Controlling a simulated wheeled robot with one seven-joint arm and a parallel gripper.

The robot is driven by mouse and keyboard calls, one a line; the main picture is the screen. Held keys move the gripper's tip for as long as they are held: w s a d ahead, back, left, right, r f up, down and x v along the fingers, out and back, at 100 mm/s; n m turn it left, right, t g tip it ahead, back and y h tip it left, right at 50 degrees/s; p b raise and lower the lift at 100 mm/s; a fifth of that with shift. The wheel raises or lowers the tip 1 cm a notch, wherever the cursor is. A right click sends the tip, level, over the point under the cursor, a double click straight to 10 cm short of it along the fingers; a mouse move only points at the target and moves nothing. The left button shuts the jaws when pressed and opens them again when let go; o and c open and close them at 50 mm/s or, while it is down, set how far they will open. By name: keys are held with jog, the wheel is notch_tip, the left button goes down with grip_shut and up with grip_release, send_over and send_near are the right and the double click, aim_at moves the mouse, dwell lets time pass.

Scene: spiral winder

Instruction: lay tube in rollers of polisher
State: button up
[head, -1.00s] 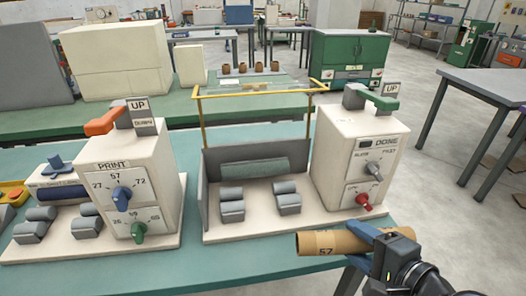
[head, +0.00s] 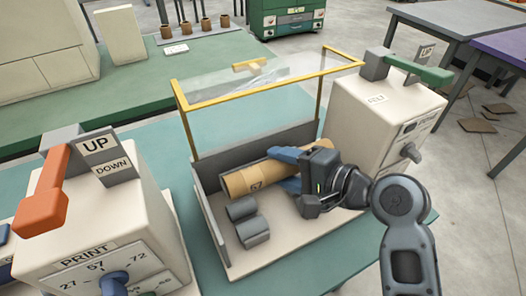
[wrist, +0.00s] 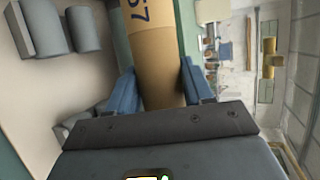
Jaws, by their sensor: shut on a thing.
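A brown cardboard tube (head: 252,178) marked 57 is held sideways by my gripper (head: 286,170), whose blue fingers are shut on its right part. In the wrist view the tube (wrist: 156,60) runs up from between the two fingers. The polisher (head: 376,120) is the cream machine with a green lever and an open tray. The tube is over this tray, towards its back. Grey rollers (head: 247,222) show at the tray's front left; they also show in the wrist view (wrist: 84,30). The right rollers are hidden behind my gripper. I cannot tell whether the tube touches anything below.
A clear guard with a yellow frame (head: 250,90) stands raised above the tray. The print machine (head: 105,240) with an orange lever is at the left front. Several short brown tubes (head: 195,28) stand on the green bench behind.

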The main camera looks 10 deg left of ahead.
jog(key=shift+a+f, duration=0.1)
jog(key=shift+f, duration=0.05)
jog(key=shift+f+b, duration=0.8)
jog(key=shift+b, duration=0.2)
notch_tip(320, 180, down, 5)
jog(key=b, duration=0.5)
jog(key=shift+r, duration=0.1)
jog(key=shift+f+b, duration=0.7)
jog(key=shift+f, duration=0.9)
jog(key=o, duration=1.1)
jog(key=shift+v, duration=3.95)
